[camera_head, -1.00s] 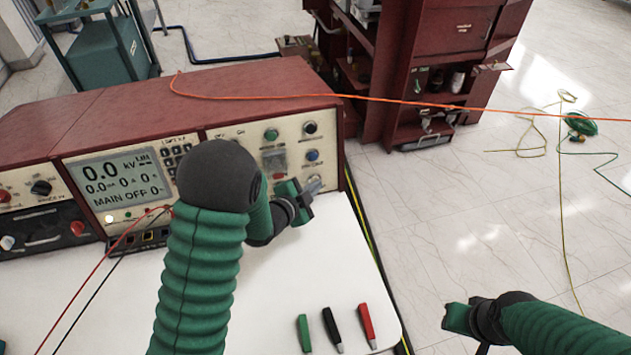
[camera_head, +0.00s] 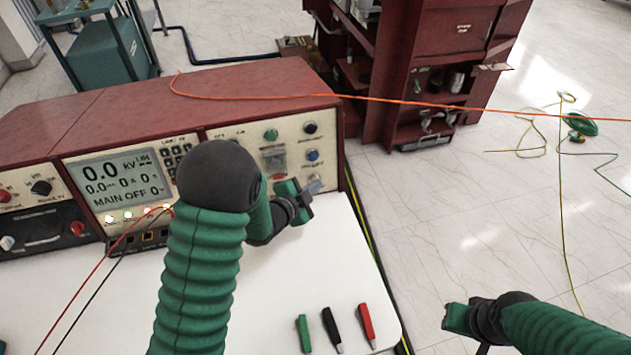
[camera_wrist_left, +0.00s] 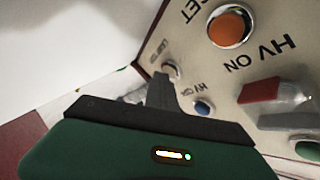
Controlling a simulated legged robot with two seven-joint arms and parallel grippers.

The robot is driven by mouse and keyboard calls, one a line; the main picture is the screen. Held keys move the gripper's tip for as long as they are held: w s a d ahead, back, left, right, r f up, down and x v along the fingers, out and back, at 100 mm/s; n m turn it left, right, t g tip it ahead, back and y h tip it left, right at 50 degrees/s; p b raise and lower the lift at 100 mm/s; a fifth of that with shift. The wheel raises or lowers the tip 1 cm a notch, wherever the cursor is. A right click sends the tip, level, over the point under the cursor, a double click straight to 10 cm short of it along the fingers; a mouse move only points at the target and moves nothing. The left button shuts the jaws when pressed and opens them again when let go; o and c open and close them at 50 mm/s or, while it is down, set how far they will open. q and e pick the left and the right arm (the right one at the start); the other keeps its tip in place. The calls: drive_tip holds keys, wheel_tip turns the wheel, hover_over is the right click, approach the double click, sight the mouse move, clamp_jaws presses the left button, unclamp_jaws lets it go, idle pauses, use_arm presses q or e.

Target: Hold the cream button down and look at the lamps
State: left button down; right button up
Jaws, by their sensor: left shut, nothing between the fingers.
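My left gripper (camera_head: 312,188) is shut and empty, at the lower right of the test set's front panel (camera_head: 226,134). In the left wrist view its dark fingertip (camera_wrist_left: 160,90) is at the small round button (camera_wrist_left: 171,68) by the panel edge, seemingly touching it. The button's cream colour is hard to make out, and the finger partly covers it. The row of lamps (camera_head: 128,216) below the display glows bright. My right gripper (camera_head: 458,318) is at the lower right, away from the panel; its jaws are unclear.
The display (camera_head: 125,178) reads 0.0 kV and MAIN OFF. An orange button (camera_wrist_left: 229,26) and a blue button (camera_wrist_left: 204,108) are near the left fingertip. Green, black and red clips (camera_head: 332,328) lie on the white tabletop (camera_head: 270,290). An orange cable crosses the cabinet top.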

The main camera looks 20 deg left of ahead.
use_arm(q)
drive_tip(key=shift+s, duration=0.1)
drive_tip(key=shift+s+d+r, duration=0.2)
drive_tip(key=shift+s+d, duration=0.25)
drive_tip(key=shift+s, duration=0.2)
drive_tip(key=shift+s+d+r, duration=0.2)
drive_tip(key=shift+s+d, duration=0.25)
drive_tip(key=shift+s, duration=0.2)
drive_tip(key=shift+s+d+r, duration=0.2)
drive_tip(key=shift+s+d, duration=0.25)
drive_tip(key=shift+s, duration=0.25)
drive_tip(key=shift+s+d+r, duration=0.2)
drive_tip(key=shift+s+d, duration=0.25)
drive_tip(key=shift+s, duration=0.2)
